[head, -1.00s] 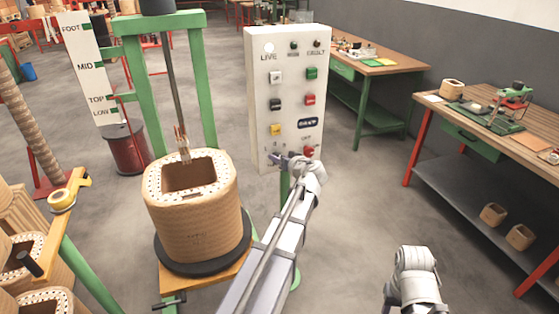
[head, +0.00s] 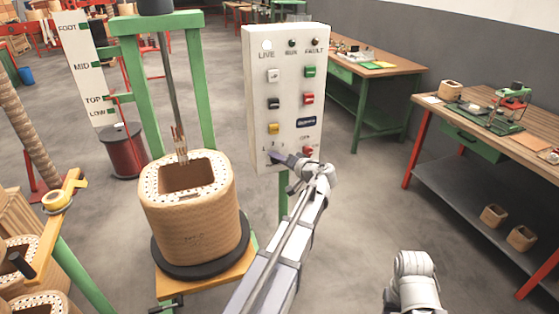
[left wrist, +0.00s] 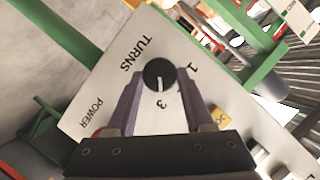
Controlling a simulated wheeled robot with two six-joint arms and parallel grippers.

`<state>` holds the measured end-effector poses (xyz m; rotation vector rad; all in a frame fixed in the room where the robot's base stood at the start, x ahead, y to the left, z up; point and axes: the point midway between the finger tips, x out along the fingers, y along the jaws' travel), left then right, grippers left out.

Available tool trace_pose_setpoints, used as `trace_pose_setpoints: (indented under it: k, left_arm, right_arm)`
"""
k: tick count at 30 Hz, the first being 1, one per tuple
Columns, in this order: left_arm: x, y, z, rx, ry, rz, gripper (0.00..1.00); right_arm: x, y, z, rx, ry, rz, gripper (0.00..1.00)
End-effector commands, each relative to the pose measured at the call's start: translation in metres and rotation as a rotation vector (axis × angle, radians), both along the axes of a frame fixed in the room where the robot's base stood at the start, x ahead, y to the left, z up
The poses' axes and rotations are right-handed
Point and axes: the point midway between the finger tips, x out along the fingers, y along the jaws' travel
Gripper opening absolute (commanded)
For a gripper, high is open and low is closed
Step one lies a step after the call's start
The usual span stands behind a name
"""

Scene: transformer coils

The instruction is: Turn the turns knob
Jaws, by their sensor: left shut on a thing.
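In the head view the left gripper (head: 276,156) is at the panel's lower left corner and hides the knob. My right gripper is out of view; only part of my right arm shows at the bottom.
The panel carries several coloured switches and a lit LIVE lamp (head: 267,45). A wound coil (head: 192,215) stands on a black turntable left of the panel. A workbench (head: 490,115) stands at the right. Open floor lies between the panel and that bench.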

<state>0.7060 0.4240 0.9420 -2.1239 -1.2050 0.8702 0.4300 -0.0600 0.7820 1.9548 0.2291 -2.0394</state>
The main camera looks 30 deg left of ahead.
Motion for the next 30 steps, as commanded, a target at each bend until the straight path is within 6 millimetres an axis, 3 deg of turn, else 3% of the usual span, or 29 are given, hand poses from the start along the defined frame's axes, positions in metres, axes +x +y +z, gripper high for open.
trace_pose_setpoints:
  k: [9,10,17,25,30]
  left_arm:
    - [-0.001,0.0,-0.001,-0.001,0.002,0.001,0.0]
    - [-0.001,0.0,-0.001,-0.001,0.002,0.001,0.54]
    - [0.0,0.0,0.0,0.0,0.001,0.0,0.8]
    - [-0.001,-0.002,0.001,0.0,0.001,0.0,0.8]
    - [-0.01,-0.021,0.008,0.0,0.001,-0.003,0.8]
  right_arm:
    - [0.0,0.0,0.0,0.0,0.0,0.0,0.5]
    - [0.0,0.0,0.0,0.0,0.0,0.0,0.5]
    - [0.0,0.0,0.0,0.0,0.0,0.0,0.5]
    - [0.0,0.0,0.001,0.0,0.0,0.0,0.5]
    - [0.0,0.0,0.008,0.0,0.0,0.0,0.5]
